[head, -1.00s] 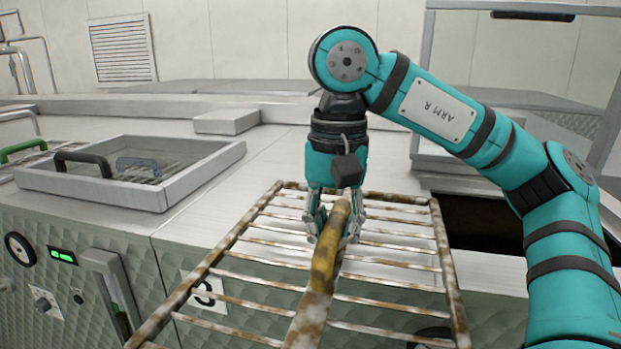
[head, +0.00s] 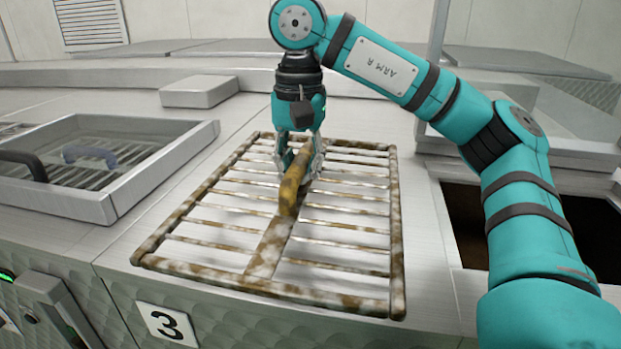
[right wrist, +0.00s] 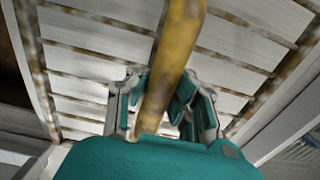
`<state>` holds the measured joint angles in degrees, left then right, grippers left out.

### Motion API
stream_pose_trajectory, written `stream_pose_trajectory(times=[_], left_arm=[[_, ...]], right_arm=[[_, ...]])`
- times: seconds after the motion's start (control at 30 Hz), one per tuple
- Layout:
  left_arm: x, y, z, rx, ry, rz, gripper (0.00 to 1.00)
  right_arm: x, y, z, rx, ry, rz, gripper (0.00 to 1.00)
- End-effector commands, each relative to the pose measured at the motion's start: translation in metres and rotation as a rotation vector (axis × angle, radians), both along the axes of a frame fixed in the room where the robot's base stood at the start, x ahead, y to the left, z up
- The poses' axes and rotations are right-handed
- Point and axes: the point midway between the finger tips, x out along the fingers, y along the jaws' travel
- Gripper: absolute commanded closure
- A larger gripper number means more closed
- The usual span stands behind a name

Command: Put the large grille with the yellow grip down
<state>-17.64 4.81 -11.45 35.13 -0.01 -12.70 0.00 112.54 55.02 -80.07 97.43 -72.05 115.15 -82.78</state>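The large grille (head: 265,248) is a rectangular frame of rusty, whitish bars with a worn yellow grip (head: 296,184) along its middle. It appears level above or on the pale counter top, near the front edge; I cannot tell whether it touches. My right gripper (head: 300,160) points down at the grip. In the right wrist view its fingers (right wrist: 158,108) lie on either side of the yellow grip (right wrist: 180,45), with their pads against it. My left gripper is not in view.
A dark opening (head: 560,240) lies at right beside my right arm. A low block (head: 199,92) stands behind. A "3" plate (head: 167,325) marks the front.

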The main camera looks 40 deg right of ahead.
Motion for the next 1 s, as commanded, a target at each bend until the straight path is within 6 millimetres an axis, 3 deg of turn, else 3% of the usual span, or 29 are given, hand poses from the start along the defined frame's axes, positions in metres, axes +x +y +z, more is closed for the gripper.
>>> stream_pose_trajectory(times=[0.2,0.4,0.6,0.73,1.0], left_arm=[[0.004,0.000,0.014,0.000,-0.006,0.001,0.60],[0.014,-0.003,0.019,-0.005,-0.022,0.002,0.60],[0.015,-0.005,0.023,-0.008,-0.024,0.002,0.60],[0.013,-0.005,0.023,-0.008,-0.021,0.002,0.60],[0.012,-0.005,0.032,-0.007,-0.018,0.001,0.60]], right_arm=[[0.046,-0.012,-0.001,0.003,-0.001,-0.002,1.00],[0.069,-0.019,-0.003,0.002,-0.004,0.000,1.00],[0.081,-0.023,-0.005,0.002,-0.002,-0.001,1.00],[0.080,-0.024,-0.024,0.001,0.000,0.001,1.00],[0.080,-0.024,-0.040,0.002,-0.005,0.000,1.00]])
